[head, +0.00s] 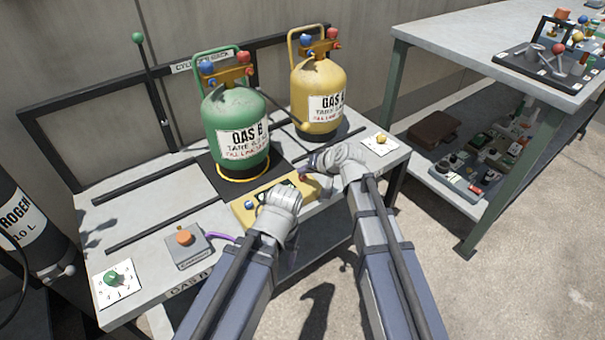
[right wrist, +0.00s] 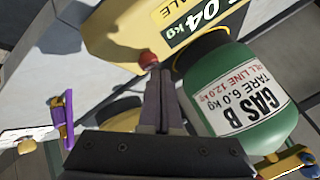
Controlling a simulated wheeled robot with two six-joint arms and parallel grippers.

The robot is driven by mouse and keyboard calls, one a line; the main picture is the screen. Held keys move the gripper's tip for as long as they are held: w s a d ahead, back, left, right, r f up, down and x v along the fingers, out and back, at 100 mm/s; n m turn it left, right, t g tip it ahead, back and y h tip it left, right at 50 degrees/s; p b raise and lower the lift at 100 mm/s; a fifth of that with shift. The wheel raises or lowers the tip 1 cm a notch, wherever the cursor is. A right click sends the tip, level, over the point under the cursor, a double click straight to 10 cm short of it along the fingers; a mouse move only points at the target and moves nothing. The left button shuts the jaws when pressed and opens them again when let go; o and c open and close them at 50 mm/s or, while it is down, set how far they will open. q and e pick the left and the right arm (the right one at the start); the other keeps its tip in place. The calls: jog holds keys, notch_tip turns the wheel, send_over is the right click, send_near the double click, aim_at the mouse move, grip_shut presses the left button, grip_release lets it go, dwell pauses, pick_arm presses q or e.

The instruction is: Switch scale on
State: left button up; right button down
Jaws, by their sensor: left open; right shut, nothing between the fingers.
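The yellow scale (head: 243,213) sits at the front edge of the bench, below the green GAS B cylinder (head: 236,128). It also shows in the right wrist view (right wrist: 120,40), with a partly visible panel reading "04 kg" and the word SCALE. A red knob (right wrist: 148,58) is on the scale's edge. My right gripper (right wrist: 152,75) is shut and empty, its fingertips at or very close to the red knob; contact cannot be told. My left gripper (head: 265,197) is open over the scale's front, its fingers mostly hidden by its own body.
The yellow GAS A cylinder (head: 318,98) stands behind right. A second dial card (head: 380,144) is at right. A shelved table (head: 450,45) stands further right.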

jog(key=shift+r+p, duration=0.35)
jog(key=shift+r, duration=0.2)
notch_tip(320, 180, up, 5)
jog(key=p, duration=0.5)
dwell(0.6)
